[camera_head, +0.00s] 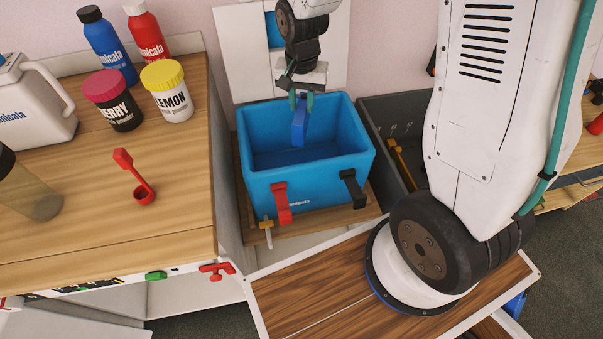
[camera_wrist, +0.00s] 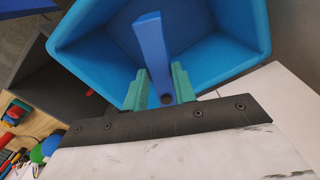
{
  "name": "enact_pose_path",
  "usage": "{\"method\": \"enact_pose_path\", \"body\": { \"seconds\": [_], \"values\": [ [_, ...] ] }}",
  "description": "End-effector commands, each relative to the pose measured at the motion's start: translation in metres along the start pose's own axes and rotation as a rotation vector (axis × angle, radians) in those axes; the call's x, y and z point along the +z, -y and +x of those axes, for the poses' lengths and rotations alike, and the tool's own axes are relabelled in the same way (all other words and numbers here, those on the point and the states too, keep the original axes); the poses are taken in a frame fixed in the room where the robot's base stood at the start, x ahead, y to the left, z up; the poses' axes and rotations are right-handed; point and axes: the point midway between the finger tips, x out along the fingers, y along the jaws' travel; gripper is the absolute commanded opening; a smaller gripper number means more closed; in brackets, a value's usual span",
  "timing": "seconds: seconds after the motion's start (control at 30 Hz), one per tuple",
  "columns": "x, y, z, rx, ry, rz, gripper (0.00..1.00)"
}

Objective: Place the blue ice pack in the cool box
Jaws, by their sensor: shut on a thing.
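The blue ice pack (camera_head: 298,125) is a flat, darker blue slab held upright in my gripper (camera_head: 301,98). It hangs over the open blue cool box (camera_head: 262,186), with its lower end inside the mouth. Whether it touches the floor or a wall of the box cannot be told. In the wrist view the ice pack (camera_wrist: 152,45) sticks out from between the green fingers of my gripper (camera_wrist: 160,92), with the cool box (camera_wrist: 232,62) around it. The box looks empty inside. It has a red latch (camera_head: 281,203) and a black latch (camera_head: 353,188) on its front.
The wooden counter (camera_head: 185,185) at left carries bottles, a pink-lidded tub (camera_head: 112,101), a yellow-lidded tub (camera_head: 167,91), a white jug (camera_head: 32,110) and a red scoop (camera_head: 143,191). A dark grey open bin (camera_head: 378,115) stands right of the cool box. A pale wall panel is behind.

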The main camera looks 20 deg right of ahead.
Motion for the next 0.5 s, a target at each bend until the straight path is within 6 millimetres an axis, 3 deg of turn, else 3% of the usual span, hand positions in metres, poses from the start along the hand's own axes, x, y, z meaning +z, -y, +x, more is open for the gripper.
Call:
{"method": "enact_pose_path", "body": {
  "seconds": [0.03, 0.2, 0.5],
  "values": [
    [0.000, 0.001, 0.023, 0.007, 0.009, 0.003, 0.00],
    [-0.001, 0.002, 0.078, 0.005, 0.006, 0.007, 0.00],
    [0.002, 0.000, 0.127, 0.003, 0.004, 0.007, 0.00]
  ]
}}
